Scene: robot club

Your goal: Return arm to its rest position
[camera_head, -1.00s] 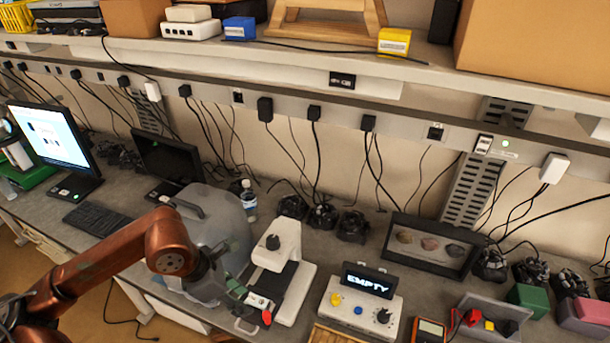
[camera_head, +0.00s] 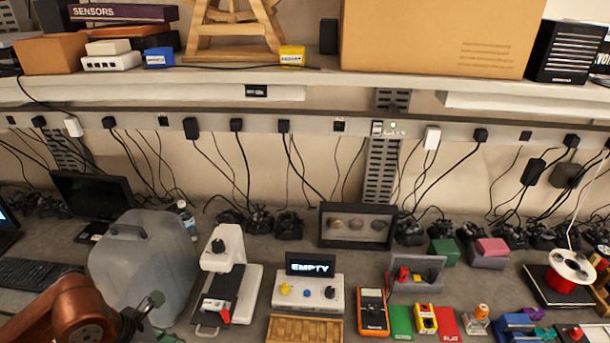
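My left arm (camera_head: 75,312) is copper-coloured and comes in at the bottom left corner. Its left gripper (camera_head: 147,308) is small and dark in the picture, in front of the grey jug and left of the white device. The gripper's lower part is cut off or unclear, so I cannot tell its opening. My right arm and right gripper are not in view. The white device (camera_head: 222,262) has a black stage with a small pale and red piece (camera_head: 224,313) at its front, apart from the gripper.
A large grey jug (camera_head: 150,265) stands behind the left gripper. A console reading EMPTY (camera_head: 308,292), an orange multimeter (camera_head: 373,310) and a grey bin (camera_head: 414,275) stand to the right. A spool (camera_head: 571,268) is at far right. A shelf (camera_head: 300,85) runs along the back.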

